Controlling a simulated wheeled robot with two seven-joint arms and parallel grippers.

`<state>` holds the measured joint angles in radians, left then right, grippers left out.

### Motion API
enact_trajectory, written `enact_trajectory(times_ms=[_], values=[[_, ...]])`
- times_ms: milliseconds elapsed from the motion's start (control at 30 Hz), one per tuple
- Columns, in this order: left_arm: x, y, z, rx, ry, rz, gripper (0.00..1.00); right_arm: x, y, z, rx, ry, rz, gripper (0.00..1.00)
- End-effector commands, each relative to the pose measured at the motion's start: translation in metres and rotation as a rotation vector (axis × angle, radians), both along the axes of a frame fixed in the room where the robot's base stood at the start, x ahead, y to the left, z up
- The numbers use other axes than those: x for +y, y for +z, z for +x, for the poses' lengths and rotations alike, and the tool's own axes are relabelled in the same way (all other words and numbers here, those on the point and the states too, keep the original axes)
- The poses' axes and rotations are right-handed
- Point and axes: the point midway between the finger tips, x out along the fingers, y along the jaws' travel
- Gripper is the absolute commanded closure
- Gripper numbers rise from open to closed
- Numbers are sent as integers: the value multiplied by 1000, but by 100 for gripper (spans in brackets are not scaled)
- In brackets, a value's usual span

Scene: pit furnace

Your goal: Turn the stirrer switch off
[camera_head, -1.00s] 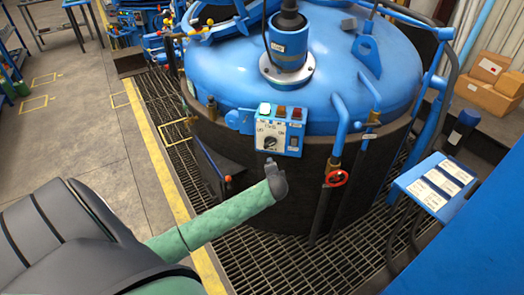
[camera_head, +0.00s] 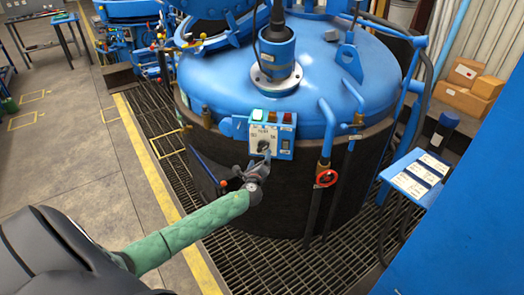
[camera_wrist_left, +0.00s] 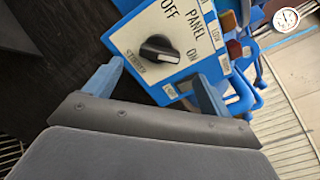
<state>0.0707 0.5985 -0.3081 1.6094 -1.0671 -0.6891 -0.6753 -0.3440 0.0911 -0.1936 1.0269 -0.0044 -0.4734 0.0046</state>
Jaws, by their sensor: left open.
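The stirrer switch is a black rotary knob (camera_wrist_left: 158,50) on a white panel marked OFF, ON and STIRRER. In the head view the knob (camera_head: 264,146) sits on the control box (camera_head: 286,150) at the front of the blue furnace. My left gripper (camera_head: 254,170) is just below and in front of the box, open and empty. In the left wrist view its two fingers (camera_wrist_left: 156,88) stand apart, one to each side of the knob and short of it. My right gripper is not in view.
A red valve wheel (camera_head: 326,178) on a blue pipe is right of the box. A blue label stand (camera_head: 420,180) is further right. Grating (camera_head: 150,130) surrounds the furnace. In the wrist view a gauge (camera_wrist_left: 286,19) shows at upper right.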

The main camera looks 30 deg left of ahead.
Motion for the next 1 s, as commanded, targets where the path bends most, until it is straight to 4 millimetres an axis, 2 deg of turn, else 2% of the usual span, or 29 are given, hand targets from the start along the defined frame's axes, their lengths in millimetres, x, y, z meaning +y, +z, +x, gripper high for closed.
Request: enact_trajectory(times_ms=[400, 600, 933, 1000], values=[[21, 3, 49, -1, 2, -3, 17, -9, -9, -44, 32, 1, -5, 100], [26, 1, 60, 0, 1, -3, 17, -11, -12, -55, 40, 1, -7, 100], [27, 0, 62, -1, 1, -4, 17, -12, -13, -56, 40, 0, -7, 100], [27, 0, 62, -1, 1, -4, 31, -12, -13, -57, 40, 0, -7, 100]])
